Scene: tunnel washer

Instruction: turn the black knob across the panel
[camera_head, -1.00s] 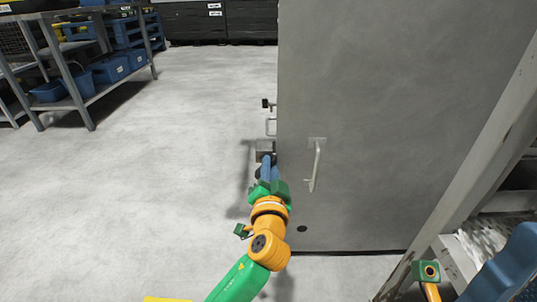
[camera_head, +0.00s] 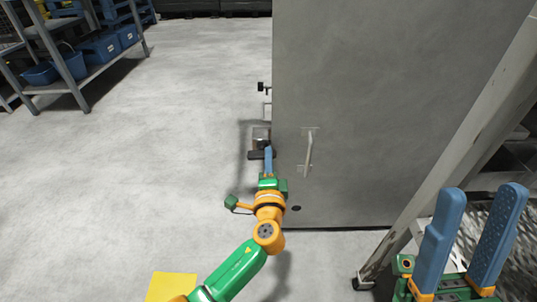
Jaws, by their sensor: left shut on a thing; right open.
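The black knob (camera_head: 255,155) shows as a small dark bar on a grey fitting at the left side face of a tall grey cabinet (camera_head: 400,110). My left gripper (camera_head: 268,152) reaches to it with blue fingers, shut on the knob. The fingers hide part of the knob and fitting, and the side panel is seen almost edge-on. My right gripper (camera_head: 483,194) is open and empty at the lower right, its two blue fingers pointing up and well apart, away from the knob.
A pale vertical handle (camera_head: 309,150) is on the cabinet's front. Another black fitting (camera_head: 263,87) sticks out farther back on its side. A slanted metal post (camera_head: 450,145) stands at right. Shelving with blue bins (camera_head: 100,50) is at upper left.

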